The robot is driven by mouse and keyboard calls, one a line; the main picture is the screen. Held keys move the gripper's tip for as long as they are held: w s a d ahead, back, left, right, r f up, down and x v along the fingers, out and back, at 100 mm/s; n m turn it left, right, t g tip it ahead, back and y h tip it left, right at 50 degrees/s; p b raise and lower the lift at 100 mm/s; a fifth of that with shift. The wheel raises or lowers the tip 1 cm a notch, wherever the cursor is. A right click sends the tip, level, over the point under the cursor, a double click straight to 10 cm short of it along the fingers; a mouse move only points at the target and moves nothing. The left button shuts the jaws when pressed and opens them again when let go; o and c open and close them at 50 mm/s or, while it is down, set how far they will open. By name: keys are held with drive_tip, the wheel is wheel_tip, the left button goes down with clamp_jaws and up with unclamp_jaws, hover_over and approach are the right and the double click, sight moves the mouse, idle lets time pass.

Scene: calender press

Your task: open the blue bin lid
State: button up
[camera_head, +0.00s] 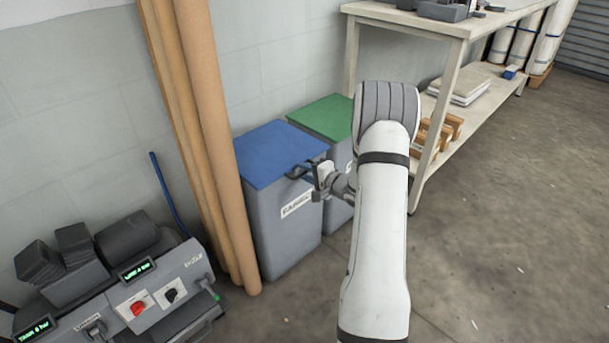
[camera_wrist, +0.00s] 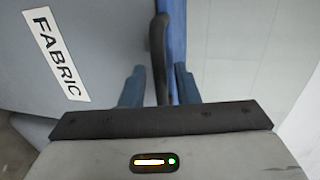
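The blue lid (camera_head: 268,150) lies flat and closed on a grey bin (camera_head: 283,235) with a white label. In the wrist view the label on the bin (camera_wrist: 90,30) reads FABRIC. A dark handle (camera_wrist: 158,45) stands out at the lid's front edge, and the blue lid (camera_wrist: 177,30) shows edge-on beside it. My gripper (camera_head: 302,170) is at the front right of the lid, level with its edge. In the wrist view my gripper (camera_wrist: 160,86) has its two fingers apart, one on each side of the handle, with small gaps seen. In the head view the handle is partly hidden by my gripper.
A green-lidded bin (camera_head: 325,116) stands close behind to the right. Tall brown rolls (camera_head: 205,140) lean on the wall just left of the blue-lidded bin. A control machine (camera_head: 125,270) is at lower left, a workbench (camera_head: 435,25) at upper right. The floor (camera_head: 500,240) at right is clear.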

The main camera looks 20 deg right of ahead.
clamp_jaws()
idle(0.3)
